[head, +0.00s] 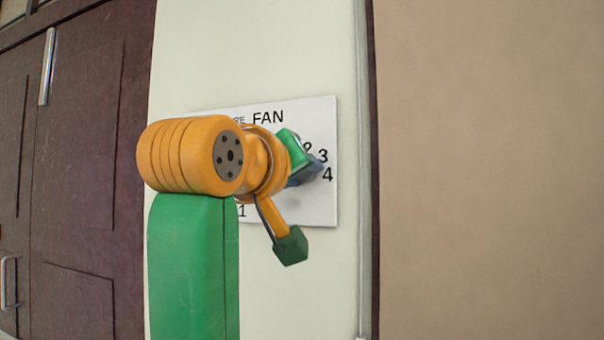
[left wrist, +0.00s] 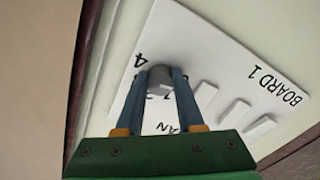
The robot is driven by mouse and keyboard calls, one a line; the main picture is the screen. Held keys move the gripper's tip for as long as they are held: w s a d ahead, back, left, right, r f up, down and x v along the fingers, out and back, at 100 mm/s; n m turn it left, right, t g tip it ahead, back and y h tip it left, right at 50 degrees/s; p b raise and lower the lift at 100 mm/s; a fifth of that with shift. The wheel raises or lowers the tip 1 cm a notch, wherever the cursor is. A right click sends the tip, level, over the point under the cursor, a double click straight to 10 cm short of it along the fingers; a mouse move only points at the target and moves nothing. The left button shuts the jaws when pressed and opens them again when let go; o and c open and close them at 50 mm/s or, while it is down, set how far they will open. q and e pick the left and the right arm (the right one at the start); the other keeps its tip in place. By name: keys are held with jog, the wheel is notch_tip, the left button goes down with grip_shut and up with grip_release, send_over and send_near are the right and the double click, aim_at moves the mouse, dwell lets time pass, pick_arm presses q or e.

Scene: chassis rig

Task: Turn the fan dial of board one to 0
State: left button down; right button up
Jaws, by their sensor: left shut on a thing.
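Board one (head: 320,120) is a white panel on a pale wall strip, with the word FAN and the numbers 2, 3 and 4 readable in the head view. In the left wrist view the panel (left wrist: 215,55) reads BOARD 1. The fan dial (left wrist: 160,74) is a small grey knob near the number 4. My left gripper (head: 308,172) is at the dial, its blue fingers (left wrist: 161,85) closed on the knob's two sides. My arm and gripper hide the dial and much of the panel in the head view. The dial's pointer setting cannot be made out. My right gripper is not in view.
In the left wrist view, three pale raised bars (left wrist: 235,113) stand on the panel beside the dial. Dark wooden doors (head: 80,170) are at the left, and a plain brown wall (head: 490,170) is at the right.

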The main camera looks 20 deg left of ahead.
pick_arm(q)
jog(key=shift+f, duration=0.1)
dwell(0.4)
jog(key=c, duration=0.5)
grip_release()
jog(key=shift+s, duration=0.1)
jog(key=s+b, duration=0.3)
jog(key=s, duration=0.4)
jog(key=shift+a+b, duration=0.15)
jog(key=shift+b, duration=0.2)
jog(key=shift+w, duration=0.1)
